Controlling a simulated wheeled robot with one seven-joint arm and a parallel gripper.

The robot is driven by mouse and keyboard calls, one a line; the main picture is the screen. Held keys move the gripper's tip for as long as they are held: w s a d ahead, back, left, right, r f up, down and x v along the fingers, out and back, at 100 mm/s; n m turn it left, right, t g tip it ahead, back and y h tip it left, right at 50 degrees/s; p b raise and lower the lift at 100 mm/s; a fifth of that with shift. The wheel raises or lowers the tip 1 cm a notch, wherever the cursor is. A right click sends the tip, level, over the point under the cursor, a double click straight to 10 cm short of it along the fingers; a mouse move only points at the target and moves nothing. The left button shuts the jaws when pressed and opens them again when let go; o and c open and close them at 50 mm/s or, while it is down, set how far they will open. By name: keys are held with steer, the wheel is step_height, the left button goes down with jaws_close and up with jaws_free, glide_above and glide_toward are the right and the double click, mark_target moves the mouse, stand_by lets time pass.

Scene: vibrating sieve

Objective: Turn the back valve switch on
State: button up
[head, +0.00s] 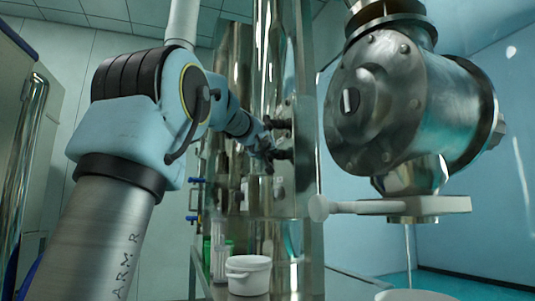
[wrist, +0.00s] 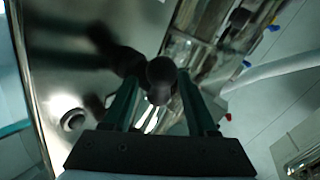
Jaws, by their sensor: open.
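A black knob or lever end (wrist: 160,74) shows in the wrist view, between the two fingers of my gripper (wrist: 158,84). It stands out from a shiny steel panel, on a dark stem reaching to the left. My gripper is open, with a finger on each side of the knob; I cannot tell whether either touches it. In the head view my gripper (head: 265,150) is at the steel panel, beside an upper dark knob (head: 279,124) and a lower dark knob (head: 283,154). I cannot tell which of these is the back valve switch.
A large steel machine housing (head: 400,105) hangs at the right, with a pale bar (head: 400,206) under it. A white lidded bucket (head: 248,274) stands below the panel. Small blue handles (head: 197,180) are left of it. A steel pipe (head: 22,170) runs along the left.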

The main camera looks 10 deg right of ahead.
jaws_close()
stand_by(0.3)
